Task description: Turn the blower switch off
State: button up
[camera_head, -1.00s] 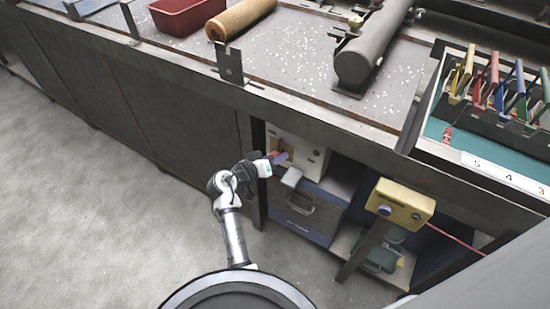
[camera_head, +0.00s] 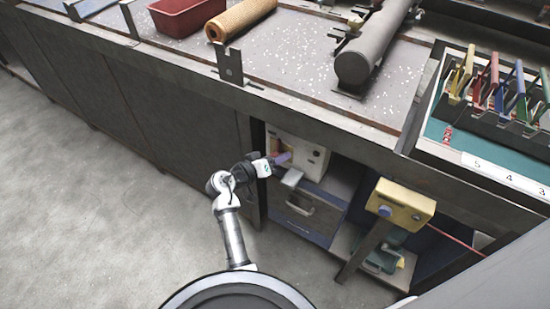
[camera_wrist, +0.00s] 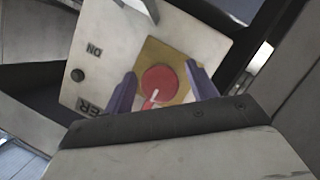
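The blower switch is a round red knob (camera_wrist: 159,84) with a white pointer line, set on a yellow square plate (camera_wrist: 183,54). The plate is on a pale panel (camera_wrist: 105,45), where "ON" and part of a word ending in "ER" can be read. In the wrist view my gripper (camera_wrist: 160,88) has its two purple fingers apart, one on each side of the knob. I cannot tell whether they touch it. In the head view the pale box (camera_head: 313,157) stands on a shelf under the bench, with my gripper (camera_head: 284,158) at its front.
Below the box is a drawer unit (camera_head: 300,208) with a handle. A yellow box with a blue button (camera_head: 402,203) stands on a post to the right. The bench edge (camera_head: 330,125) overhangs the box. The floor (camera_head: 120,230) at left is clear.

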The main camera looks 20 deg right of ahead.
jog(key=b+v, duration=0.2)
jog(key=v, duration=1.2)
